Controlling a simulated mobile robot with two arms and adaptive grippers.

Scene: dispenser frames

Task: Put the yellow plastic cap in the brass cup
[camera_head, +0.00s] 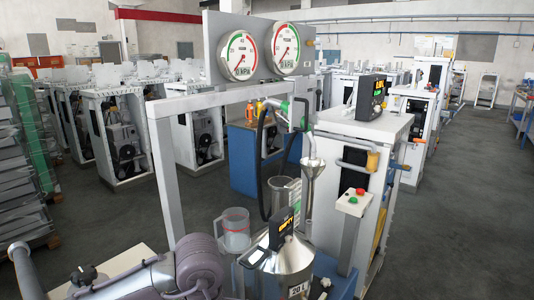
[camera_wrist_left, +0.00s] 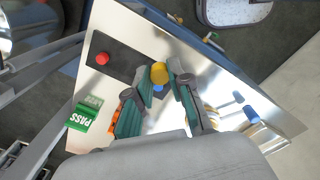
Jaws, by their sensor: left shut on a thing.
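The yellow plastic cap (camera_wrist_left: 159,72) shows in the left wrist view between the fingertips of my left gripper (camera_wrist_left: 160,76). The two green-padded fingers are closed on it, and it is held over the metal plate. No brass cup can be made out for certain. A brass-coloured ringed thing (camera_wrist_left: 209,116), partly hidden behind the right finger, may be it. In the head view my left arm comes in at the lower left, and its fingers and the cap cannot be made out there. My right gripper is in neither view.
The shiny plate (camera_wrist_left: 97,85) bears a red button (camera_wrist_left: 102,58), a green PASS block (camera_wrist_left: 82,116), an orange item (camera_wrist_left: 114,121) and a blue peg (camera_wrist_left: 250,114). In the head view a clear jug (camera_head: 236,232) and a steel can (camera_head: 287,268) stand near my arm.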

